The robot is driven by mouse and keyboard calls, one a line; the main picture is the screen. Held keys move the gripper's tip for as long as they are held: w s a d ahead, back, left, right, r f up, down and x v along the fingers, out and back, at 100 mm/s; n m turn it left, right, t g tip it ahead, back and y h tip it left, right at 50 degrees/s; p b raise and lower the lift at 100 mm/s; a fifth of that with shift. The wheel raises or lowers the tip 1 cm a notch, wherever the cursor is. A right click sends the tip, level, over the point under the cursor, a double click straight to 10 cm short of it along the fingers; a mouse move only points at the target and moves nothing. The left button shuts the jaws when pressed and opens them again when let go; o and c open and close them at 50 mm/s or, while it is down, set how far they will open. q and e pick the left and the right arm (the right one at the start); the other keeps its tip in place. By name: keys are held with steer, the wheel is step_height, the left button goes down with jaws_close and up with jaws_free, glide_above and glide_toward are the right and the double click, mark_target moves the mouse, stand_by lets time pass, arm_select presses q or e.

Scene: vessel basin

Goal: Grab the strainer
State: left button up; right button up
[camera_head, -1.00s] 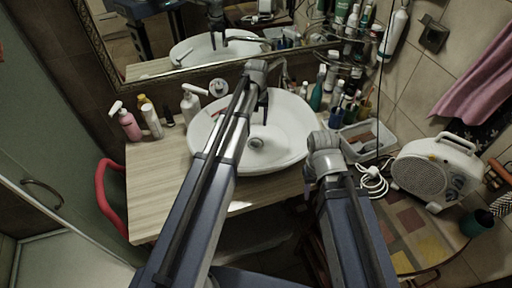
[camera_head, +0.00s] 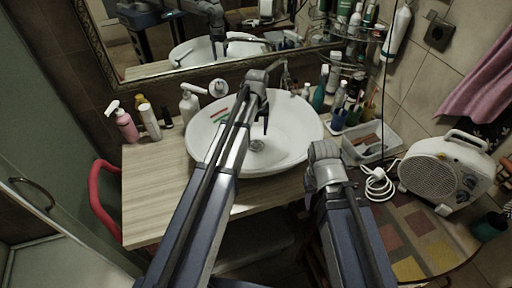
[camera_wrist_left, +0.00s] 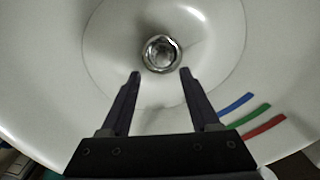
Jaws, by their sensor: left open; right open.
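The strainer, a round shiny metal piece, sits in the drain at the bottom of the white basin (camera_head: 300,135). It shows in the left wrist view (camera_wrist_left: 161,54) and, smaller, in the head view (camera_head: 257,145). My left gripper (camera_wrist_left: 160,74) is open and empty above the basin, its two dark fingers apart. In the wrist view the strainer appears just beyond the fingertips, roughly centred between them; the exact height gap cannot be told. In the head view the left gripper (camera_head: 266,122) hangs over the basin. My right arm is at the basin's front right; its fingers are hidden.
Blue (camera_wrist_left: 237,107), green (camera_wrist_left: 250,121) and red (camera_wrist_left: 263,128) strips lie on the basin. The tap (camera_head: 285,75) rises at the back. Bottles stand both sides. A tray (camera_head: 370,140) and a white heater (camera_head: 445,170) are at right.

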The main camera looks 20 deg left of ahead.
mark_target(256, 142)
arm_select(q)
steer(key=f+b, duration=0.4)
steer(key=f, duration=0.1)
steer(key=shift+s+a+f+b, duration=0.1)
steer(key=shift+s+a+b, duration=0.1)
steer(key=shift+b, duration=0.2)
steer(key=shift+c, duration=0.2)
jaws_close()
